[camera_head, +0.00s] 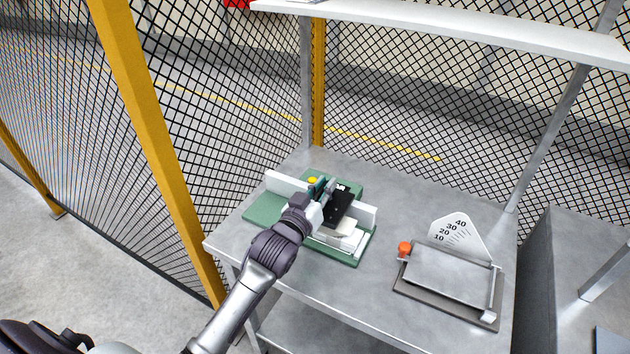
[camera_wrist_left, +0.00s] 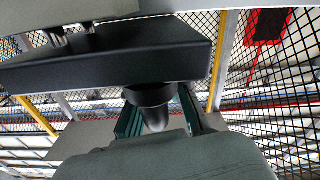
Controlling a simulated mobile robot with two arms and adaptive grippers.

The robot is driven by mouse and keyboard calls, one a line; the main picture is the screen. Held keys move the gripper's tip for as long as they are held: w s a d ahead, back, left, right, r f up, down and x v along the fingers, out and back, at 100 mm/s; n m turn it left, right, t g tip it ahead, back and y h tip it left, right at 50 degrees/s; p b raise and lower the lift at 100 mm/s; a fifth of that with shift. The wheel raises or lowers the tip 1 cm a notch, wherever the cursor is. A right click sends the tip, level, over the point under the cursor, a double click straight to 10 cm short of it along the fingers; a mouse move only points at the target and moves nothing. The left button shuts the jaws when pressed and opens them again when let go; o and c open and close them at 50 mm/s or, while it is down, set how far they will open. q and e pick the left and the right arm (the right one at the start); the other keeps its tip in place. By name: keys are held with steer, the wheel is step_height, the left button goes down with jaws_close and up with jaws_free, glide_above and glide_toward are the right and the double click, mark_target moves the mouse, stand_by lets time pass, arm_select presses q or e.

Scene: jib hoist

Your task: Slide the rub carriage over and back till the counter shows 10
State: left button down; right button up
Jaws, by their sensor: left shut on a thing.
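The rub tester has a green base (camera_head: 262,210) and a white rail (camera_head: 287,182) on the metal table. Its dark carriage (camera_head: 343,203) sits right of the middle of the base. A small counter (camera_head: 340,187) shows at the carriage's far end, with digits too small to read surely. My left gripper (camera_head: 318,200) reaches in from the front left, at the carriage's left side. In the left wrist view, the gripper (camera_wrist_left: 158,115) is shut on a dark round handle (camera_wrist_left: 150,97) below a black block. The arm hides part of the tester. My right gripper is not in view.
A yellow knob (camera_head: 312,180) stands behind the gripper. To the right is a grey plate device with an orange knob (camera_head: 405,248) and a numbered white scale (camera_head: 460,235). A shelf (camera_head: 440,27) hangs above. A yellow post (camera_head: 150,130) and mesh fence border the left and back.

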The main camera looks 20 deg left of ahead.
arm_select(q)
steer(key=shift+d, duration=0.3)
steer(key=c, duration=1.4)
jaws_free()
steer(key=shift+o, duration=1.1)
steer(key=shift+d, duration=0.2)
steer(key=shift+a, duration=0.1)
steer(key=shift+s+a+f, duration=0.1)
steer(key=shift+s+a, duration=0.05)
steer(key=shift+s, duration=0.3)
steer(key=s, duration=1.1)
steer(key=shift+a, duration=0.3)
